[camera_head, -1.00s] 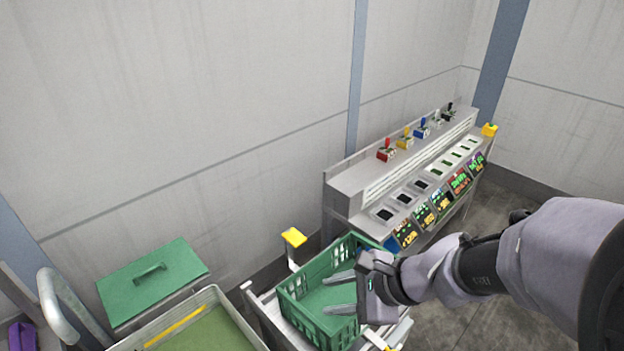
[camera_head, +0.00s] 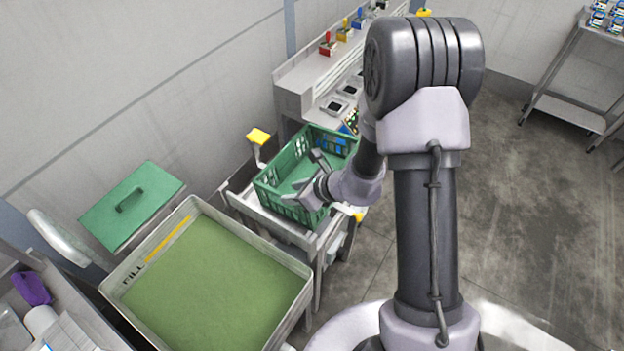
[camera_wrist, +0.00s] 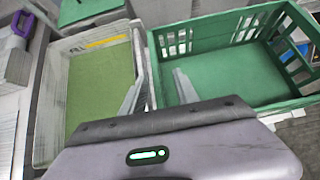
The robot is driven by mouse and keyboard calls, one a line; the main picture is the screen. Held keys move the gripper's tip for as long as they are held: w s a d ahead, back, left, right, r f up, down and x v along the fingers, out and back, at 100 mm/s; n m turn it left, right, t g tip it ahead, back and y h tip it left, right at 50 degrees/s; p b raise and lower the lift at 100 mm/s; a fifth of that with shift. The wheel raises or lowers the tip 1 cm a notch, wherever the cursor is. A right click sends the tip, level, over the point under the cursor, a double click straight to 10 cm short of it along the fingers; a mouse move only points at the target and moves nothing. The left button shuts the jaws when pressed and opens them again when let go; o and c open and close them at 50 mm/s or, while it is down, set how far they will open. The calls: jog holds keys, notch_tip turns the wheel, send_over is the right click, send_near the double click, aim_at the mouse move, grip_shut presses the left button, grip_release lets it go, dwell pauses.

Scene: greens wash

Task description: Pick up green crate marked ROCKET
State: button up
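The green slatted crate (camera_head: 272,199) sits on a grey cart left of my arm in the head view. It also shows at the upper right of the wrist view (camera_wrist: 225,30). Its inside looks empty, and I cannot read a ROCKET marking. My gripper (camera_head: 304,180) is open, its two fingers apart with nothing seen between them. In the head view it overlaps the crate's near right side. In the wrist view the fingers (camera_wrist: 157,85) appear around the crate's left edge, though contact is unclear. My wrist hides part of the near wall.
A wash basin of green water (camera_head: 293,268) stands left of the crate cart. A green lidded box (camera_head: 150,190) is behind it. A panel with coloured levers (camera_head: 328,45) stands behind the crate. A yellow-topped post (camera_head: 258,136) rises beside the cart. Open floor (camera_head: 545,210) lies right.

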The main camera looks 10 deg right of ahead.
jog(key=x, duration=0.5)
jog(key=shift+s+a, duration=0.2)
jog(key=shift+s, duration=0.15)
jog(key=shift+c, duration=0.7)
grip_shut()
jog(key=shift+r, duration=0.1)
